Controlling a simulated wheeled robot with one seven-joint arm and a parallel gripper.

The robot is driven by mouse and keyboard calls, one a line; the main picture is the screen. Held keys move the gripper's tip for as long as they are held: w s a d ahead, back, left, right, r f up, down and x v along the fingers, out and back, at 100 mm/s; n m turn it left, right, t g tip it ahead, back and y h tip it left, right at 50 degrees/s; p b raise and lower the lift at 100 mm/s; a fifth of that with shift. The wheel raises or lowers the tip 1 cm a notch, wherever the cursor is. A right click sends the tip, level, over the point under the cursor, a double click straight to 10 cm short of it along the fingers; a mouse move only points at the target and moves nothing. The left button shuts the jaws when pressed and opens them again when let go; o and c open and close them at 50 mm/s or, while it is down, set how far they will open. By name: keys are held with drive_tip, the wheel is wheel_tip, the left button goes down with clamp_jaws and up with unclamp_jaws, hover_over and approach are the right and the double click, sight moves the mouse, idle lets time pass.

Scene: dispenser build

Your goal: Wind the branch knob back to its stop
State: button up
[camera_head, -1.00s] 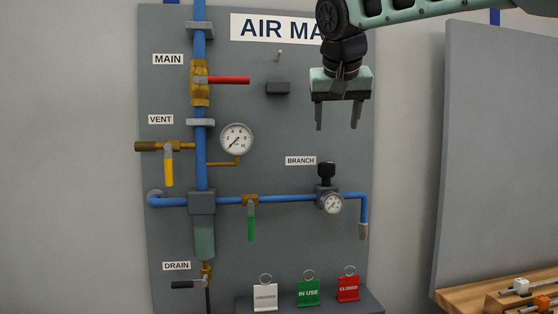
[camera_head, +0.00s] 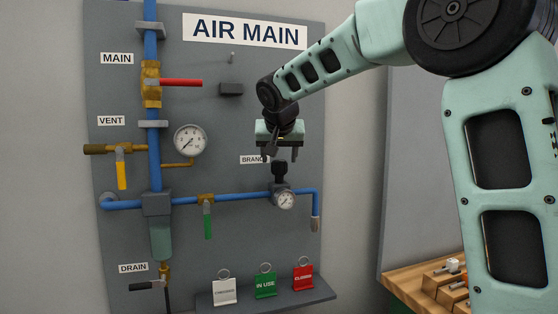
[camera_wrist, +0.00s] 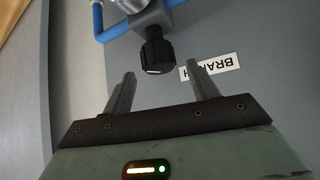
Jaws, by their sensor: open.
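The branch knob (camera_head: 279,168) is black and sits on top of the branch regulator (camera_head: 280,188), with a small round gauge (camera_head: 286,200) on the regulator's front. My gripper (camera_head: 280,156) points down just above the knob in the head view and partly covers the BRANCH label (camera_head: 250,160). In the wrist view the knob (camera_wrist: 156,54) stands beyond and between my two spread fingers (camera_wrist: 162,86), with a pale mark on its end. The fingers are open, empty and appear apart from the knob.
Blue pipe (camera_head: 240,196) runs both ways from the regulator. A green-handled valve (camera_head: 207,220) is to its left. A shelf (camera_head: 322,292) below bears white, green and red tags. The red main handle (camera_head: 180,83) and large gauge (camera_head: 190,140) are up left. A wooden bench (camera_head: 420,272) stands right.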

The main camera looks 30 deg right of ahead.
sight(279, 161)
drive_tip(key=shift+x, duration=1.8)
drive_tip(key=c, duration=1)
drive_tip(key=shift+y+p, duration=0.3)
drive_tip(key=shift+p, duration=0.2)
